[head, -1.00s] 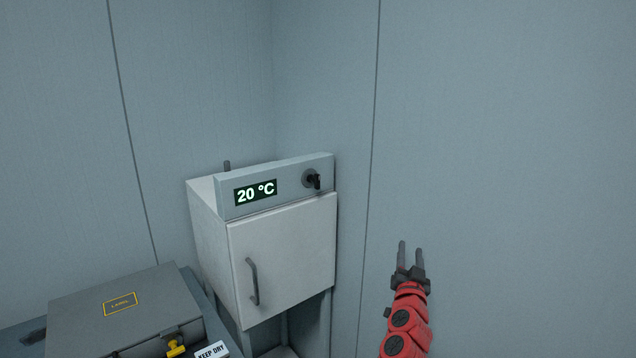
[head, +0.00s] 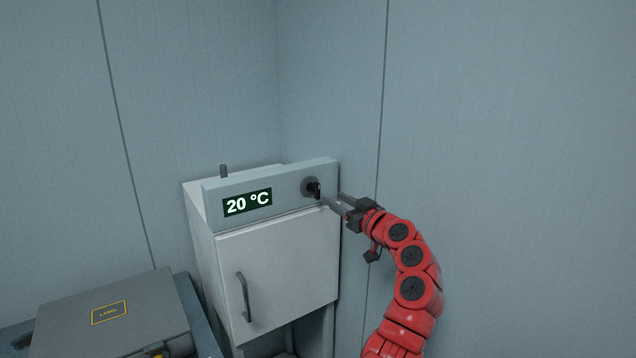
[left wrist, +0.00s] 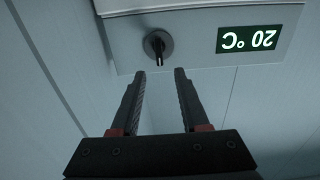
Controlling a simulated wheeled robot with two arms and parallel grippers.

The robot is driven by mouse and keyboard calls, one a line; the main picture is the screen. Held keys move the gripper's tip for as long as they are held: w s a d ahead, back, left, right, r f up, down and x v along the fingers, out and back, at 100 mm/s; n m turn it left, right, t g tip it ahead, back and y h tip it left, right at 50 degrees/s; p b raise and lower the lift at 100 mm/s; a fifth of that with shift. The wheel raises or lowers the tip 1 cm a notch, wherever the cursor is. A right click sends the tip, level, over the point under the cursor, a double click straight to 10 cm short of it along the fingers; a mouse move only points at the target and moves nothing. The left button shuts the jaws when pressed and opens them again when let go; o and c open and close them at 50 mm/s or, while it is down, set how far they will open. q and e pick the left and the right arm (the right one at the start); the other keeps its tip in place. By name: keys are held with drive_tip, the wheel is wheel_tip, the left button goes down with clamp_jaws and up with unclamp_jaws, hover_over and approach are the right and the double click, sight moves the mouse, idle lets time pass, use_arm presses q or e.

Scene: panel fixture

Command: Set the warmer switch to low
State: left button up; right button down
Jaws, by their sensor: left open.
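The warmer (head: 280,263) is a white cabinet in the corner with a display (head: 247,202) reading 20 °C. Its switch (head: 314,187) is a dark rotary knob on a round grey base, at the right end of the top panel. In the left wrist view the picture is upside down, and the switch (left wrist: 158,47) sits just beyond the fingertips, between their lines. My left gripper (head: 333,200) is open and empty, close to the switch and apart from it; its two fingers (left wrist: 163,72) point at it. No low mark is legible. My right gripper is out of view.
The warmer door (head: 285,272) is shut, with a dark bar handle (head: 244,297). A grey case (head: 112,318) with a yellow-edged label lies at the lower left. Walls stand close behind and to the right of the warmer. The space before its panel is free apart from my arm.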

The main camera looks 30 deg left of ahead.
sight(319, 188)
use_arm(q)
drive_tip(key=p+x, duration=0.1)
drive_tip(key=x, duration=0.3)
drive_tip(key=p+x, duration=0.1)
drive_tip(key=x, duration=0.3)
drive_tip(key=shift+a+r, duration=0.1)
drive_tip(key=shift+r, duration=0.1)
drive_tip(key=shift+w+a+f, duration=0.1)
drive_tip(key=shift+w+a, duration=0.25)
drive_tip(key=shift+a, duration=0.25)
clamp_jaws()
